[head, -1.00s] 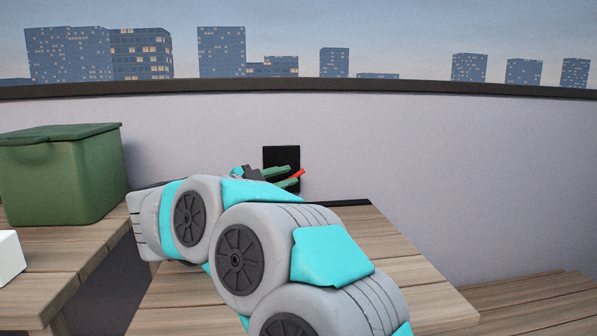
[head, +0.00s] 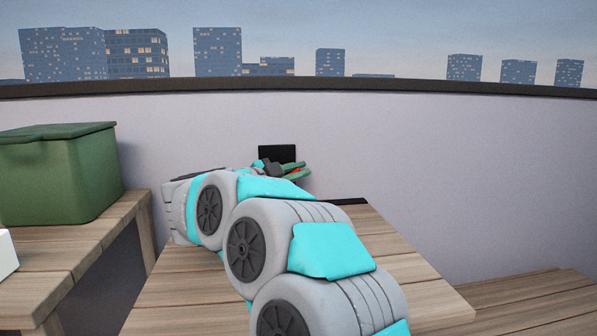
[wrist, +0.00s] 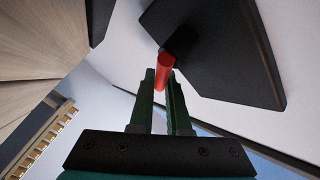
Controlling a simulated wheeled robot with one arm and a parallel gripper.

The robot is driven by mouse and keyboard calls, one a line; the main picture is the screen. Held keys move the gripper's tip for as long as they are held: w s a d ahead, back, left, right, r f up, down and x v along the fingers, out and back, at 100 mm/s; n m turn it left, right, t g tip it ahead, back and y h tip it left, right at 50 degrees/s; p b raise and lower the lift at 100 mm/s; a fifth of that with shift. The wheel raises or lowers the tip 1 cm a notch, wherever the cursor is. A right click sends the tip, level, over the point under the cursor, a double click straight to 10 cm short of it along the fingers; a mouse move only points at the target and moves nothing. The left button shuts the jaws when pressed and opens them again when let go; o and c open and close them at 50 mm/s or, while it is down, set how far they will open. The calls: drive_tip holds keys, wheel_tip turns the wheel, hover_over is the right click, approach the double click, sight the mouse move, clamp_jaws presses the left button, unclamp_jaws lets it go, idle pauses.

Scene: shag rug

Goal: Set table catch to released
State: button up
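The table catch is a black plate (head: 277,153) on the pale wall behind the table, with a red lever. In the wrist view the plate (wrist: 225,50) is large at the upper right, and the red lever (wrist: 164,70) sticks out from it. My gripper (head: 303,172) has green fingers and is at the lever, just below the plate. In the wrist view my gripper (wrist: 162,78) has its fingers apart, one on each side of the lever's end. I cannot tell whether they touch it. My arm hides part of the table beneath.
The wooden table (head: 400,270) is clear to the right of my arm. A green lidded box (head: 58,172) stands on a second wooden surface at the left, with a white object (head: 6,254) at its near edge. Another low wooden surface (head: 535,300) is at the right.

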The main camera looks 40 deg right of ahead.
clamp_jaws()
drive_tip(key=shift+r+p, duration=0.1)
drive_tip(key=shift+p, duration=0.25)
drive_tip(key=shift+s+d+m+y+p, duration=0.1)
drive_tip(key=shift+m+y+p, duration=0.3)
drive_tip(key=shift+y+p, duration=0.35)
drive_tip(key=shift+d+f+m+y+p, duration=0.1)
drive_tip(key=shift+f+m+y+p, duration=0.2)
drive_tip(key=shift+f+p, duration=0.3)
drive_tip(key=shift+o, duration=1.8)
unclamp_jaws()
